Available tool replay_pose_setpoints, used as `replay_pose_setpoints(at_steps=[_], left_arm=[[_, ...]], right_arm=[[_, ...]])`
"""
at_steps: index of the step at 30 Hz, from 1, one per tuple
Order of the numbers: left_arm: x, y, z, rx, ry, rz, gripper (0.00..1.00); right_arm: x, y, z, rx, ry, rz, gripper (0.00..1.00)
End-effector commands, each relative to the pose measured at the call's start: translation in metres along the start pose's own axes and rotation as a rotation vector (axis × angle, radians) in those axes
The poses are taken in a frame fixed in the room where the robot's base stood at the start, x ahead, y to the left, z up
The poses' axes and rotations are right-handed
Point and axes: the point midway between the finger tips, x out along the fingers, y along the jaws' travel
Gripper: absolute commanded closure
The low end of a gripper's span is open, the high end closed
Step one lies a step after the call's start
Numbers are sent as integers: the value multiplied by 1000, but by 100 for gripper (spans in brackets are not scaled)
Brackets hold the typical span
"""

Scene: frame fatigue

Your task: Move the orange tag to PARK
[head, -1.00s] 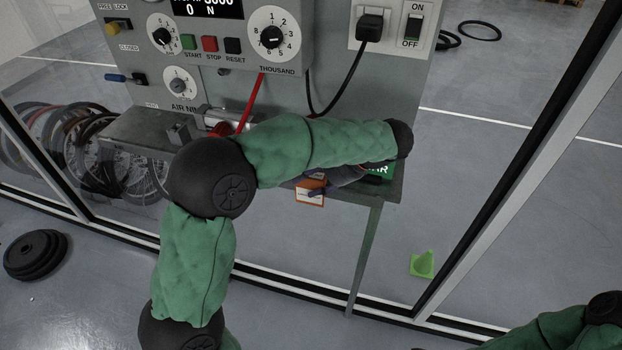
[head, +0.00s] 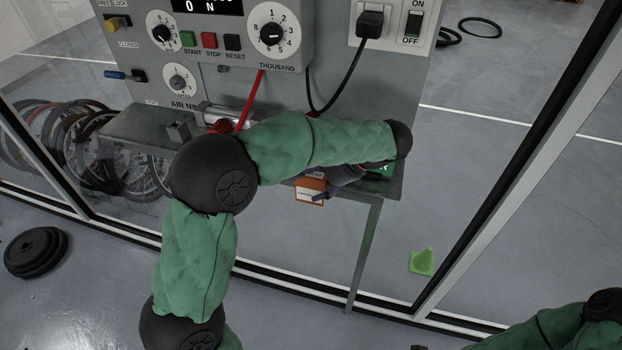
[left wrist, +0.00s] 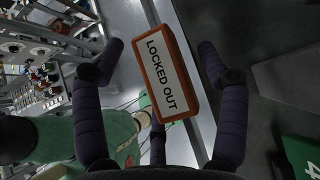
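The orange tag (left wrist: 165,72) has a white face reading "LOCKED OUT". In the left wrist view it lies between the spread dark fingers of my left gripper (left wrist: 160,49), with gaps on both sides. In the head view the tag (head: 310,191) shows at the front edge of the grey shelf (head: 392,190), just below my left forearm. My left gripper (head: 322,192) is open around it, partly hidden by the arm. A green label (head: 384,171) lies at the shelf's right end, mostly covered by my arm; it shows in the left wrist view (left wrist: 300,155) too. Its full wording is hidden. My right gripper is out of view.
The grey machine panel (head: 335,75) with dials, buttons and an ON/OFF switch (head: 413,27) stands behind the shelf. A red strap (head: 251,102) and a black cable (head: 345,85) hang there.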

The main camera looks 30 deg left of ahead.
Motion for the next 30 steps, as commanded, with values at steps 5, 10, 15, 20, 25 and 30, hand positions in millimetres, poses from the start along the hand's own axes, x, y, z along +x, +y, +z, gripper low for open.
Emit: replay_pose_setpoints(at_steps=[5,10,15,20,25,30], left_arm=[[-1,0,0,0,0,0,26],[-17,-1,0,0,2,-3,26],[-49,-1,-1,0,1,-5,26],[-80,-1,-1,-1,1,-4,26],[-105,-1,-1,1,0,-2,26],[-118,-1,0,0,1,-1,26]], right_arm=[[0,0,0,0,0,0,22],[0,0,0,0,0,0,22],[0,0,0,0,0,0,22],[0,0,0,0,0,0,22],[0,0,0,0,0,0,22],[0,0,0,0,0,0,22]])
